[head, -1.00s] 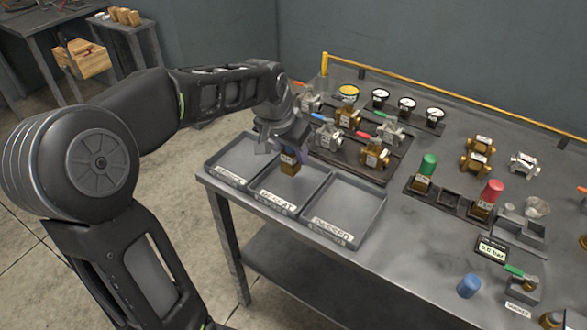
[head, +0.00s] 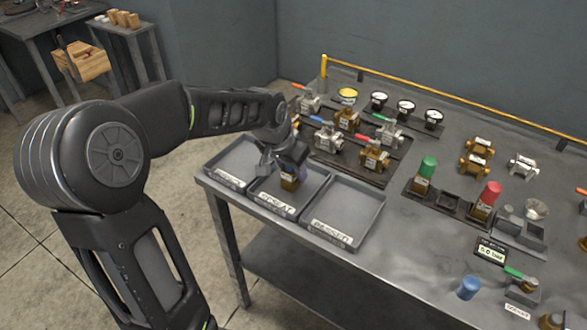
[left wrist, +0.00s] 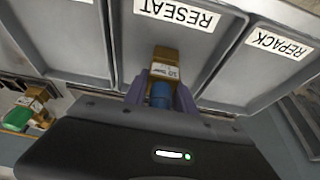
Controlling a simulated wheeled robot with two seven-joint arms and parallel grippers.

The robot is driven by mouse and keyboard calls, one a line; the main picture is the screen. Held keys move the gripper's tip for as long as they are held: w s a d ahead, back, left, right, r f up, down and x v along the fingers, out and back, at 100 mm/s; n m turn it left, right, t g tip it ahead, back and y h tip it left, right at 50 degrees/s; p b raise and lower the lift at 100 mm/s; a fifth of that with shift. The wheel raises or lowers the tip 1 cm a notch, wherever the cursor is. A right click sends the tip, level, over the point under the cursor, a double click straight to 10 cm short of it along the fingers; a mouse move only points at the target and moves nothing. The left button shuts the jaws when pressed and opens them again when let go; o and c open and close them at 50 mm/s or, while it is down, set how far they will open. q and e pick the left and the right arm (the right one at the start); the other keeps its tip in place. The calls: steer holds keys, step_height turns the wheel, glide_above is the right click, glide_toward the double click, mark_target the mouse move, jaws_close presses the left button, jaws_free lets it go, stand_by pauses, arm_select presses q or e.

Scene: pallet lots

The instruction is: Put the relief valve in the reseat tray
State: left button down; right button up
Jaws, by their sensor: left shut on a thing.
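The relief valve, a brass body (head: 289,183) with a blue cap, hangs in my left gripper (head: 287,168). In the left wrist view the fingers (left wrist: 161,95) are shut around the blue cap, and the brass body (left wrist: 166,63) sticks out beyond them. The reseat tray (head: 306,195) is the middle of three grey trays at the table's left end. The valve is low over or inside this tray. I cannot tell whether it touches the floor. The label RESEAT shows near it in the left wrist view. My right gripper is out of view.
Behind stands a rack of several valves (head: 375,157). Red- and green-capped valves (head: 428,168) stand farther right. A yellow rail (head: 440,88) runs along the back edge.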

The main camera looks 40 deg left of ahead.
arm_select(q)
steer(key=shift+f, duration=0.1)
steer(key=c, duration=1)
jaws_free()
steer(key=shift+r, duration=0.25)
steer(key=v, duration=1.1)
steer(key=shift+s+r, duration=0.15)
steer(key=shift+r, duration=0.25)
